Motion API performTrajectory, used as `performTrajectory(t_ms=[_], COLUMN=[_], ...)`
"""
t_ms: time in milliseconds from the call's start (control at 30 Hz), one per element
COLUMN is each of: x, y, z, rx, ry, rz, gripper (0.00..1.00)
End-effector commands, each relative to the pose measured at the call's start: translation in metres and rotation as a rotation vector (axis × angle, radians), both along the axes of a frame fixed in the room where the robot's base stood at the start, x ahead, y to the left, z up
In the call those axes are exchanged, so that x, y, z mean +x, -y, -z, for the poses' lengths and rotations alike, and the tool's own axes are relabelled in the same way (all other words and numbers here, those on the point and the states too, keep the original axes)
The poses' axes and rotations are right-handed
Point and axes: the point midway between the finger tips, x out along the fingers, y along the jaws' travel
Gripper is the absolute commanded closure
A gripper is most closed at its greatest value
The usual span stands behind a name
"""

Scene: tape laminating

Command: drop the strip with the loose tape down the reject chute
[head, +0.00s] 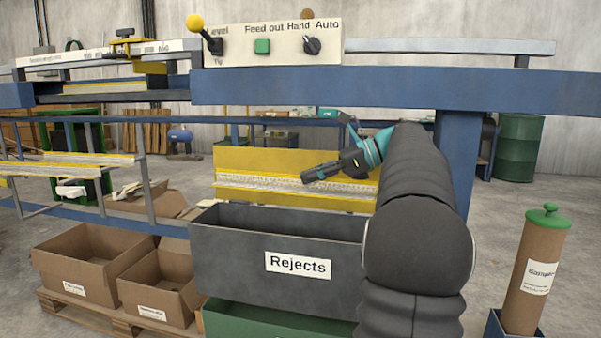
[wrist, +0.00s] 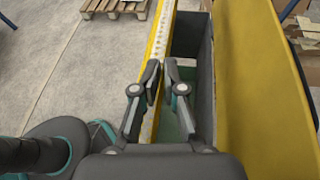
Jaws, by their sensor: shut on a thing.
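My gripper (head: 308,178) is shut on a long yellow strip with a pale speckled band (head: 250,182). In the wrist view the strip (wrist: 160,40) runs away between the fingers (wrist: 162,85). It lies roughly level, above the grey Rejects chute (head: 230,258) and in front of its yellow back panel (head: 265,159). In the wrist view the dark opening (wrist: 186,45) shows between the strip and the yellow panel (wrist: 250,70). A loose end of tape cannot be made out. My arm hides the strip's right part in the head view.
A blue machine beam (head: 400,92) with a control panel (head: 280,46) crosses above. A rack with strips (head: 70,163) stands left. Cardboard boxes (head: 75,275) on a pallet are left of the chute. A green bin (head: 255,322) sits under it. A brown tube (head: 535,275) stands right.

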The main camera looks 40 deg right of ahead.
Motion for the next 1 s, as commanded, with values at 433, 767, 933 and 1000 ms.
performTrajectory(t_ms=[433,767,933,1000], x=[0.006,0.005,0.005,0.005], y=[-0.012,-0.010,-0.010,-0.009], z=[0.043,0.065,0.067,0.067], rx=[0.001,-0.002,-0.001,-0.001], ry=[0.000,0.001,0.001,0.001], rz=[-0.022,-0.019,-0.018,-0.018], gripper=[1.00,1.00,1.00,1.00])
